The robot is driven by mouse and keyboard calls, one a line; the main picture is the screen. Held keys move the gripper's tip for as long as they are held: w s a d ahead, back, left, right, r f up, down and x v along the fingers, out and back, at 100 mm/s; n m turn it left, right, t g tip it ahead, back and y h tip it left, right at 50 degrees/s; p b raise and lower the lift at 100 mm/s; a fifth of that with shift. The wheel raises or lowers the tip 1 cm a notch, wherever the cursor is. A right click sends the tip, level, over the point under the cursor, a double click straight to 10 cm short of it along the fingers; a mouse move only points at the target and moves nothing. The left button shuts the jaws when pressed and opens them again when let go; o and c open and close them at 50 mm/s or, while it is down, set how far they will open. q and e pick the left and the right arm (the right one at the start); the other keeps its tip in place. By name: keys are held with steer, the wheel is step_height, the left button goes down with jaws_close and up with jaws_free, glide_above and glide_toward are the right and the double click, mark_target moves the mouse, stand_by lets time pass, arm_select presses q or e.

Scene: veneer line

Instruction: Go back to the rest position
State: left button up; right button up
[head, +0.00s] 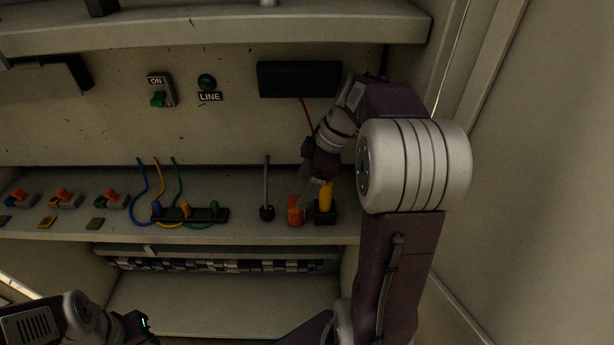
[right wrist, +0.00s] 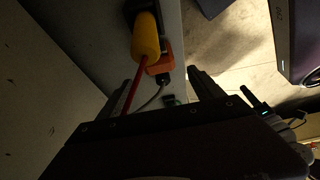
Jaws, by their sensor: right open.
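My right gripper (head: 312,193) is over the right end of the shelf, pointing down towards an orange block (head: 295,211) and a yellow handle (head: 325,196). In the right wrist view its two fingers (right wrist: 165,92) are spread apart with nothing clamped between them. The orange block (right wrist: 162,62) and yellow handle (right wrist: 147,38) lie beyond the fingertips; a red cord runs from the handle. My left gripper (head: 142,325) is low at the left of the head view, dark with a small green light, and its jaws are not clear.
The shelf (head: 245,230) holds a grey-stemmed black plug (head: 267,212), a black strip (head: 215,215) with coloured plugs and cords, and several coloured switches at left. A dark box (head: 299,79) is on the back panel. A side wall (head: 540,170) stands at right.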

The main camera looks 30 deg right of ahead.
steer(key=shift+v, duration=0.95)
steer(key=a, duration=0.1)
steer(key=a+n+p, duration=0.1)
steer(key=a+r, duration=0.1)
steer(key=shift+w+a+r, duration=0.15)
steer(key=shift+w+a, duration=0.15)
steer(key=s+a+f+g+h+p, duration=0.1)
steer(key=s+a+f+g+p, duration=0.2)
steer(key=s+a+f, duration=0.45)
step_height(320, 180, down, 6)
steer(key=s+d+m+t+h, duration=0.1)
steer(key=s+m+h, duration=0.1)
steer(key=m, duration=1)
steer(key=shift+d+m+t+h, duration=0.2)
steer(key=shift+m+t+h, duration=0.2)
